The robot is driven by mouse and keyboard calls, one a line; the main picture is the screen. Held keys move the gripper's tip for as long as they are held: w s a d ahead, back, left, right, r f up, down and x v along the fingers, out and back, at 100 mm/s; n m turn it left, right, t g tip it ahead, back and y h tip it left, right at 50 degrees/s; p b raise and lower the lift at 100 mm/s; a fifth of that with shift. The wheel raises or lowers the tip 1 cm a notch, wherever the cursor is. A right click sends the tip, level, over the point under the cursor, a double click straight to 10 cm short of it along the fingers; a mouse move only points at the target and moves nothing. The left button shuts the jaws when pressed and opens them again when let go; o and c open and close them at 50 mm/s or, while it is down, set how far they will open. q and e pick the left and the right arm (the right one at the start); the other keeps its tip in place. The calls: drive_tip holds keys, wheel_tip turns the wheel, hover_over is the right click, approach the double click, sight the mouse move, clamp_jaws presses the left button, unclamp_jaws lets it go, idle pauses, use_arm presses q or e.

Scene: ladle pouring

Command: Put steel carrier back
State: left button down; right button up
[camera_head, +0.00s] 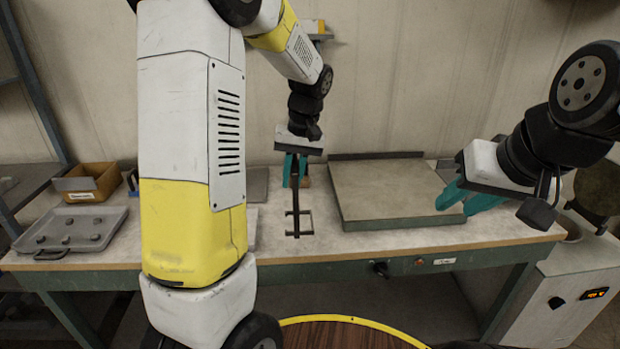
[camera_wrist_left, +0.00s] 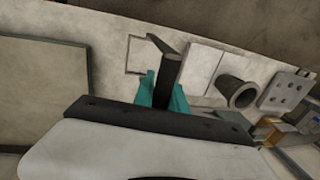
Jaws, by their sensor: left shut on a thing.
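The steel carrier (camera_head: 296,200) is a dark, long-handled piece with a forked lower end. My left gripper (camera_head: 295,172) is shut on its upper part and holds it roughly upright over the back workbench. In the left wrist view the carrier (camera_wrist_left: 170,68) stands out between the teal fingers (camera_wrist_left: 162,92). My right gripper (camera_head: 465,197) is open and empty, right of the large flat plate.
The large flat plate (camera_head: 390,190) lies right of the carrier on the workbench (camera_head: 420,239). A grey tray (camera_head: 70,228) with several lumps and a brown bin (camera_head: 88,183) stand at left. A hollow cylinder (camera_wrist_left: 238,92) stands near pale plates (camera_wrist_left: 203,65) in the wrist view.

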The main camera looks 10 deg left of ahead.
use_arm(q)
drive_tip(key=shift+w+d+f, duration=0.15)
drive_tip(key=shift+w+f, duration=1.6)
drive_tip(key=shift+f, duration=0.25)
drive_tip(key=c, duration=1.4)
unclamp_jaws()
drive_tip(key=shift+o, duration=0.3)
